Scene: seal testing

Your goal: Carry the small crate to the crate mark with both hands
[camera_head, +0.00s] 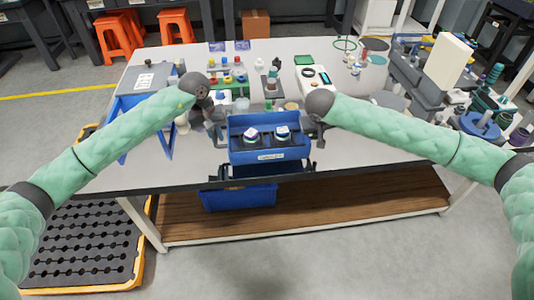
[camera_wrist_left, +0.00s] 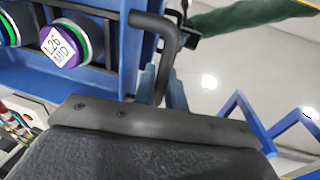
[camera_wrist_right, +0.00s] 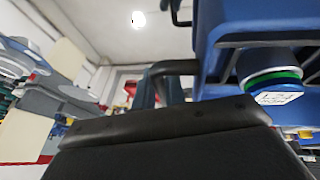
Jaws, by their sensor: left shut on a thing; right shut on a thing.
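The small crate (camera_head: 268,154) is blue with a white label on its front, and two round capped pieces sit inside it. In the head view it is at the front edge of the table, between my two grippers. My left gripper (camera_head: 221,138) is shut on the crate's left handle, a dark bent bar (camera_wrist_left: 158,35) in the left wrist view. My right gripper (camera_head: 313,138) is shut on the crate's right handle (camera_wrist_right: 176,68). One piece in the crate has a purple lid (camera_wrist_left: 60,42) with a handwritten label. I cannot make out the crate mark.
The table (camera_head: 355,150) has bare space to the right of the crate. A blue bin (camera_head: 238,197) is on the lower shelf.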

